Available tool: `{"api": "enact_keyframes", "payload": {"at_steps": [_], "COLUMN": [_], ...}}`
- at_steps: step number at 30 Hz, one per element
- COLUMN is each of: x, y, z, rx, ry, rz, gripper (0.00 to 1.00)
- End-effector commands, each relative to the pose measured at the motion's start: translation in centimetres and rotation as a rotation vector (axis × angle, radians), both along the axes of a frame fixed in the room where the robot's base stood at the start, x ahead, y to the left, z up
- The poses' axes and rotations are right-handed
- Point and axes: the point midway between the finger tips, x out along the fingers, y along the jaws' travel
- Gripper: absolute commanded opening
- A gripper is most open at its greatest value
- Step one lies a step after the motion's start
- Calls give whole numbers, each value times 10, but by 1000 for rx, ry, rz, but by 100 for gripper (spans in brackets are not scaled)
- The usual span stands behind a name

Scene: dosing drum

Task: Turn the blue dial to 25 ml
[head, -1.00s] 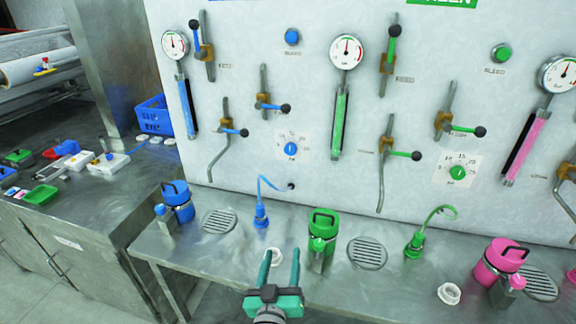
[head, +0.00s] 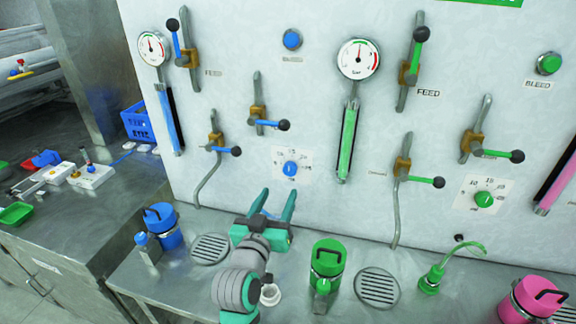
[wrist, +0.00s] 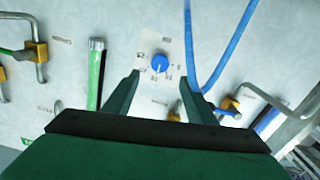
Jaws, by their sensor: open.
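The blue dial (head: 290,169) sits on a white scale card on the wall panel, between the blue levers and the green tube. It also shows in the wrist view (wrist: 159,63), where the scene appears upside down. A pale mark on it points down there, roughly toward the top of the card; the exact number is too small to read. My gripper (head: 277,194) is open and empty, below and in front of the dial in the head view. In the wrist view its fingertips (wrist: 160,78) lie on either side of the dial, apparently still apart from it.
A blue hose (wrist: 222,50) runs close beside one finger in the wrist view. Blue levers (head: 270,124) stick out left of the dial. A green canister (head: 326,262) and a blue canister (head: 163,224) stand on the bench. A green dial (head: 484,199) is farther right.

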Motion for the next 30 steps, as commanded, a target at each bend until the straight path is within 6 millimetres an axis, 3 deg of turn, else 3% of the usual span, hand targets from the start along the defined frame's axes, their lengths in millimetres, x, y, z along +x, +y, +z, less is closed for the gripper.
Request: {"api": "enact_keyframes", "payload": {"at_steps": [5,21,30], "x": [12,93,104], "y": [-1,-25,-28], "z": [0,0,0], "rx": [0,0,0], "ry": [1,0,0], "rz": [1,-1,0], "gripper": [51,51,51]}}
